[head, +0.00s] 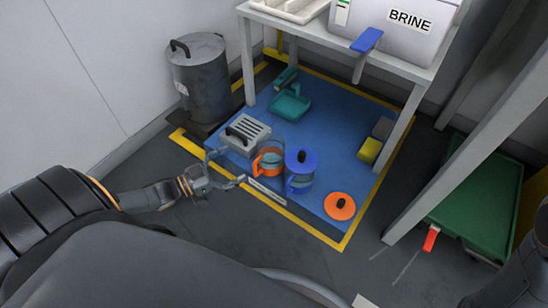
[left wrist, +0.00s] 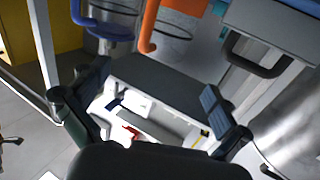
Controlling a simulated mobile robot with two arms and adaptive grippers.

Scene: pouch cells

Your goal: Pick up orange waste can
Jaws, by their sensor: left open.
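The orange waste can (head: 268,163) is a clear container with an orange rim and handle. It stands upright on the blue mat under the table, between a blue-lidded can and a grey slotted box. Its orange handle (left wrist: 149,27) shows at the top of the left wrist view. My left gripper (head: 228,169) is open and empty. It is at the front left edge of the mat, to the left of the can and apart from it. My right gripper is out of view.
The blue-lidded can (head: 301,165) stands close on the right, the grey box (head: 244,134) on the left. An orange lid (head: 340,206) lies on the blue mat (head: 335,113). The white table's legs (head: 396,133) flank the area. A grey drum (head: 199,78) stands at left.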

